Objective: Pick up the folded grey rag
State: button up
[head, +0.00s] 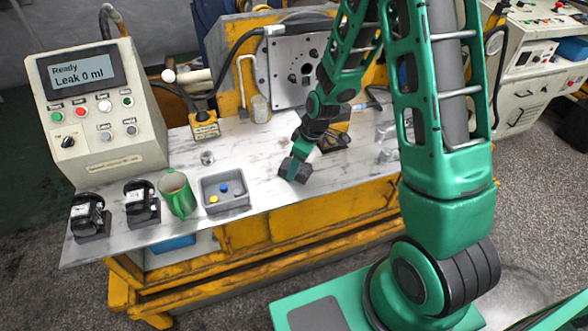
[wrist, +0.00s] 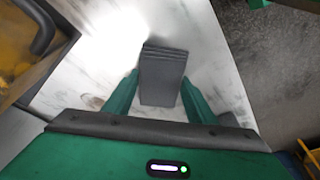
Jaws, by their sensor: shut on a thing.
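The folded grey rag (wrist: 162,80) is a dark grey block with layered folds at its far end in the wrist view. It sits between the two green fingers of my gripper (wrist: 160,92), which are shut on it from both sides. In the head view the rag (head: 293,170) shows at the end of my gripper (head: 297,160), near the front edge of the white worktop. I cannot tell whether the rag touches the worktop.
A control box (head: 98,115) stands at the back left. The worktop (head: 262,185) between tray and rag is clear.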

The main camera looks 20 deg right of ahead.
jog(key=shift+r, duration=0.15)
jog(key=shift+r, duration=0.55)
notch_tip(320, 180, up, 2)
jog(key=shift+r, duration=0.25)
jog(key=s+a+r, duration=0.7)
jog(key=s, duration=0.1)
jog(key=shift+s+a, duration=0.4)
jog(key=shift+r, duration=0.1)
jog(key=shift+o, duration=1)
